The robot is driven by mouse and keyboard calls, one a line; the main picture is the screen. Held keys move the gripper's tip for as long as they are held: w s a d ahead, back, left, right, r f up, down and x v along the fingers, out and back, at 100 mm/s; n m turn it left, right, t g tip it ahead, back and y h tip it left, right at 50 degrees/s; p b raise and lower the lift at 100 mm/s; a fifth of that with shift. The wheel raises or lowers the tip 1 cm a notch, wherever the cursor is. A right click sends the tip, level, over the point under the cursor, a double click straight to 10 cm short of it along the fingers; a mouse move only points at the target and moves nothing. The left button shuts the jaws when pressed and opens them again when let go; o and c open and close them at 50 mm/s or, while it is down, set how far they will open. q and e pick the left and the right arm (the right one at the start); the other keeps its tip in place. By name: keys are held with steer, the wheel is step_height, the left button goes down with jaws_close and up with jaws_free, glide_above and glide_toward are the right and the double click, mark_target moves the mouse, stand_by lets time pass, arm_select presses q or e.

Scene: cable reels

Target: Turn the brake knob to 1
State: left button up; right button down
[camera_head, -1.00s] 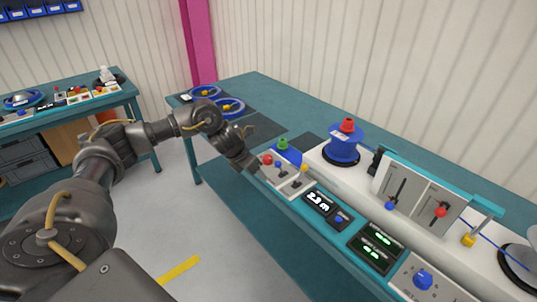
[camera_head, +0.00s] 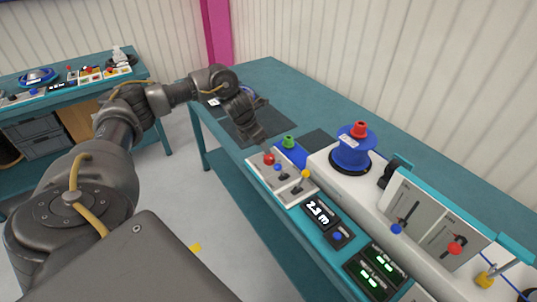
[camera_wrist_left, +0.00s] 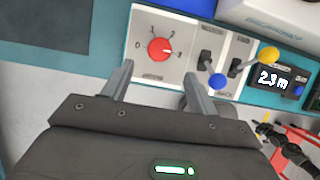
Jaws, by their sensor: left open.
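The brake knob appears to be the red round knob (camera_head: 268,158) on the light panel at the bench's front edge. My left gripper (camera_head: 262,142) is close to the knob. In the wrist view my left gripper (camera_wrist_left: 158,71) is open and empty, its two fingers spread to either side below the knob, not visibly touching it. My right gripper is out of view.
Beside the knob stand a blue-tipped lever (camera_wrist_left: 217,81) and a yellow-tipped lever (camera_wrist_left: 268,54). A display (camera_head: 318,212) reads 2.3 m. A green knob (camera_head: 289,142) and a blue reel with a red top (camera_head: 353,155) are behind. A second bench (camera_head: 75,84) is at left.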

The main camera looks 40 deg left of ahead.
mark_target(268, 157)
arm_select(q)
steer(key=p+x, duration=0.1)
steer(key=x, duration=0.6)
steer(key=shift+w+f, duration=0.15)
steer(key=shift+f, duration=0.05)
steer(key=shift+w+f, duration=0.2)
steer(key=shift+f, duration=0.35)
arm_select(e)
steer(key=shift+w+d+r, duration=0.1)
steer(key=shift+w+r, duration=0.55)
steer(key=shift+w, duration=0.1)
arm_select(q)
steer(key=shift+c, duration=0.8)
steer(key=c, duration=0.8)
steer(key=shift+c, duration=0.2)
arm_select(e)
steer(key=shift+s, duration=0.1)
